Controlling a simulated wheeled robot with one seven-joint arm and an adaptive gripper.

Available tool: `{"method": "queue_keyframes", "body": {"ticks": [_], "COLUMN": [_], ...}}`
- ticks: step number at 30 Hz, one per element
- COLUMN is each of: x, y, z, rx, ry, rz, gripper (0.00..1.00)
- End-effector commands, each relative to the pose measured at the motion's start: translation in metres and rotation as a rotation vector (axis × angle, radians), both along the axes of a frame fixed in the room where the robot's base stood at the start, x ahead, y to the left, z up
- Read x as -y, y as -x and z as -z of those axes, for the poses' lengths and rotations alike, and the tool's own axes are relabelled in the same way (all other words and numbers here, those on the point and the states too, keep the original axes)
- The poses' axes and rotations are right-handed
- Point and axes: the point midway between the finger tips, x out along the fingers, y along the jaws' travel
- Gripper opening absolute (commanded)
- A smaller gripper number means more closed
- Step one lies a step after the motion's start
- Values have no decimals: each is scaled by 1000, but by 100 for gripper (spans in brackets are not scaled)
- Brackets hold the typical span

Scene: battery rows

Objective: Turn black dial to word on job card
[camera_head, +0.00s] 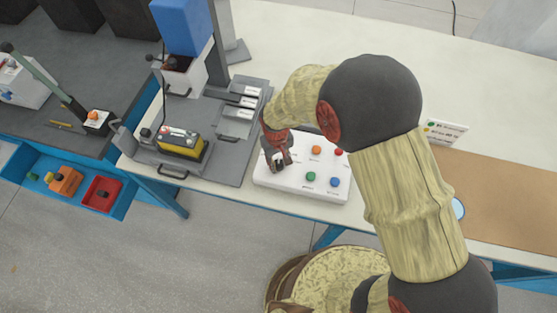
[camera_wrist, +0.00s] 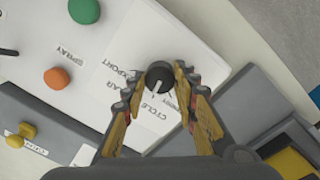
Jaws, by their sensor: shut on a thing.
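The black dial (camera_wrist: 159,76) sits on the white control panel (camera_wrist: 125,35), with printed words around it. I can read CYCLE and EXPORT; other words are partly hidden by my fingers. The dial's white pointer mark is turned toward the bottom of the wrist view, on the side of CYCLE. My gripper (camera_wrist: 158,82) is shut on the dial, one finger on each side. In the head view, my gripper (camera_head: 277,155) is at the panel's left end. The job card (camera_head: 444,131) stands behind my arm, with a green and a yellow mark; its words are too small to read.
The panel also carries orange (camera_head: 316,150), green (camera_head: 311,176), blue (camera_head: 335,182) and red (camera_head: 338,152) buttons. A grey fixture with a yellow-and-black block (camera_head: 180,147) stands left of it. A brown mat (camera_head: 510,205) lies at right. The table behind the panel is clear.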

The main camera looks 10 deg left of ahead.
Motion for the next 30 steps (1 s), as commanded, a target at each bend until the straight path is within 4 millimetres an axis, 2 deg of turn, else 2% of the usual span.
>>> {"method": "queue_keyframes", "body": {"ticks": [9,24,25,30], "x": [0,0,-1,0], "y": [0,0,0,0], "z": [0,0,0,0], "rx": [1,1,1,1], "ry": [-1,-1,-1,-1], "rz": [-115,-134,-134,-134], "gripper": [4,4,30,40]}}
